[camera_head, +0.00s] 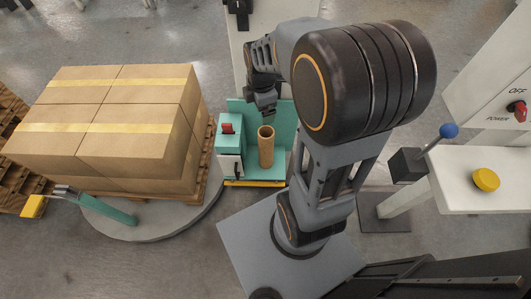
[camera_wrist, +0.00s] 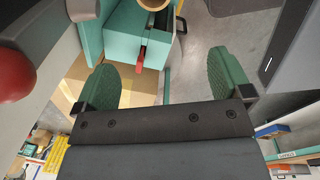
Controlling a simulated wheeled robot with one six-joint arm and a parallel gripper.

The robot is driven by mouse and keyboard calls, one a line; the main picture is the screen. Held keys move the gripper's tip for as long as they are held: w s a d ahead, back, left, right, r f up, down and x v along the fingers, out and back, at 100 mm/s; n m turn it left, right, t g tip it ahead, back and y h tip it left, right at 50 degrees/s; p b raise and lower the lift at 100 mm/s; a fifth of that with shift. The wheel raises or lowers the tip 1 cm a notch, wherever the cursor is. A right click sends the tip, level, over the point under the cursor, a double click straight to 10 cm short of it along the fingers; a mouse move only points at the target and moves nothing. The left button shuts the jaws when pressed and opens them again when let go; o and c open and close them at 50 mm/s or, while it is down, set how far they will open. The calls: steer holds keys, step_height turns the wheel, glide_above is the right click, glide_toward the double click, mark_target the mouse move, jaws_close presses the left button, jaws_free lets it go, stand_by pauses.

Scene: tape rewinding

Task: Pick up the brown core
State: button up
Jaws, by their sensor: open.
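The brown core (camera_head: 266,148) is a hollow tube standing upright on the teal machine (camera_head: 230,140) in the head view. Its rim shows at the top edge of the wrist view (camera_wrist: 153,4), mostly cut off. My gripper (camera_head: 264,103) is above and slightly behind the core in the head view, apart from it. In the wrist view, the two green finger pads of my gripper (camera_wrist: 162,80) are wide apart with nothing between them. The core lies beyond the fingertips there.
A red switch (camera_head: 227,128) sits on the teal box left of the core. Stacked taped cartons (camera_head: 115,120) stand on a pallet at left. At right are a white control box (camera_head: 492,95), a blue-knobbed lever (camera_head: 449,131) and a yellow button (camera_head: 486,180).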

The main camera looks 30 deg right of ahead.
step_height(320, 180, down, 5)
steer(key=w+d+n+b, duration=0.1)
steer(key=w+d+n, duration=0.1)
steer(key=n, duration=0.3)
steer(key=b, duration=0.2)
glide_toward(266, 135)
steer(key=shift+g, duration=0.4)
steer(key=f, duration=0.2)
steer(key=s+a+f, duration=0.1)
steer(key=s+f, duration=0.1)
steer(key=f, duration=0.1)
steer(key=shift+a+f, duration=0.2)
steer(key=shift+f, duration=0.2)
steer(key=shift+c, duration=0.5)
steer(key=c, duration=1.2)
